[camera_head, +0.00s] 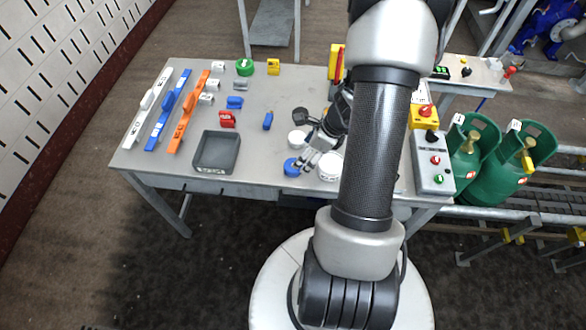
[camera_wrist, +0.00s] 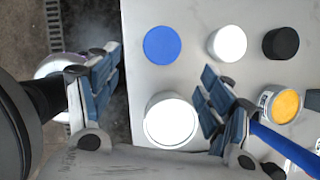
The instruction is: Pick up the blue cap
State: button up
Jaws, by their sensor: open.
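The blue cap (camera_head: 292,167) is a flat round disc near the front edge of the grey table. In the wrist view the blue cap (camera_wrist: 162,45) lies flat near the table edge, at the top middle. My gripper (camera_head: 307,163) is low over the table, just right of the cap in the head view. In the wrist view my gripper (camera_wrist: 160,65) is open, its fingertips apart with nothing gripped. The cap shows beyond the gap between the fingertips, and I cannot tell the height above it.
A white round container (camera_wrist: 170,122) shows between the fingers. A white cap (camera_wrist: 227,43) and a black cap (camera_wrist: 281,43) lie right of the blue one. A yellow-topped can (camera_wrist: 284,106) stands further right. A grey tray (camera_head: 216,168) sits to the left on the table.

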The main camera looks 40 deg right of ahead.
aim_at(289, 171)
jog(key=b+x, duration=0.1)
jog(key=x, duration=0.2)
jog(key=shift+a+f, duration=0.1)
jog(key=shift+f, duration=0.2)
jog(key=shift+w+b+x, duration=0.2)
jog(key=shift+b+x, duration=0.65)
jog(key=shift+x, duration=0.75)
jog(key=shift+w+b+x, duration=0.15)
jog(key=shift+b+x, duration=0.65)
jog(key=shift+x, duration=0.8)
jog(key=shift+r, duration=0.2)
jog(key=shift+c, duration=0.4)
jog(key=c, duration=0.9)
jog(key=shift+r, duration=0.1)
